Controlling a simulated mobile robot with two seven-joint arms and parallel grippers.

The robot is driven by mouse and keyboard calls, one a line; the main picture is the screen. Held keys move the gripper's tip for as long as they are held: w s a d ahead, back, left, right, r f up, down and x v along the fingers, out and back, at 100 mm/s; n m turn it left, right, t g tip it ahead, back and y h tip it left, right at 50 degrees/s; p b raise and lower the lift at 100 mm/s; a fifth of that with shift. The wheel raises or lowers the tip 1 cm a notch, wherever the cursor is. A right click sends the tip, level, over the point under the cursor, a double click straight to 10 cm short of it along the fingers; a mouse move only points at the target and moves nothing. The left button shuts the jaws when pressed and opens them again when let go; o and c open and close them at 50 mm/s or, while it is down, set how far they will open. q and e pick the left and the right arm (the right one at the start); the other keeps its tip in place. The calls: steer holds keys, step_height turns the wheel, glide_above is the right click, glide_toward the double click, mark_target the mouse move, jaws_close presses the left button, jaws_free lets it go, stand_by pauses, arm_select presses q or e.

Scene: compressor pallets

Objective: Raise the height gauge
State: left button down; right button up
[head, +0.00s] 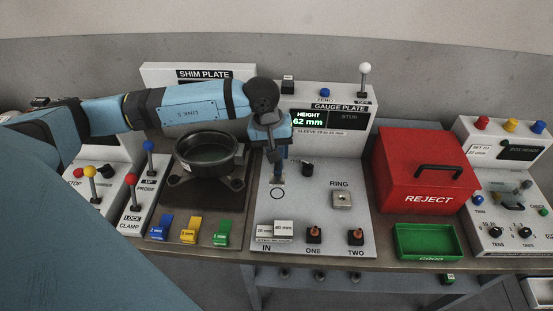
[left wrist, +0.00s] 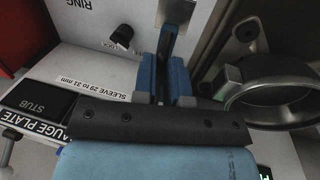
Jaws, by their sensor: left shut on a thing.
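The gauge plate (head: 320,220) is a light panel whose display (head: 308,118) reads "HEIGHT 62 mm". My left gripper (head: 280,152) reaches over it from the left and points down at its left part, above a printed circle. In the left wrist view, the blue fingers (left wrist: 168,82) are shut on a narrow dark upright part (left wrist: 168,42), which I take to be the height gauge. The fingers and arm hide much of it, and I cannot tell whether its foot touches the plate. My right gripper is in neither view.
A black round bowl-like part (head: 207,150) stands left of the gauge plate. A red REJECT box (head: 405,155) and green GOOD tray (head: 402,229) stand right. A white-knobbed lever (head: 364,70) rises behind. Two labelled blocks (head: 283,228) and a ring seat (head: 342,200) are on the plate.

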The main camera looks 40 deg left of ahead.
arm_select(q)
steer(key=v, duration=0.4)
steer(key=w+d+v, duration=0.1)
steer(key=v, duration=0.1)
steer(key=shift+r, duration=0.15)
steer(key=c, duration=1.2)
jaws_free()
steer(key=shift+s+r, duration=0.1)
steer(key=shift+o, duration=0.2)
steer(key=v, duration=1.3)
steer(key=shift+r+b, duration=0.35)
steer(key=shift+b, duration=0.1)
steer(key=shift+s, duration=0.15)
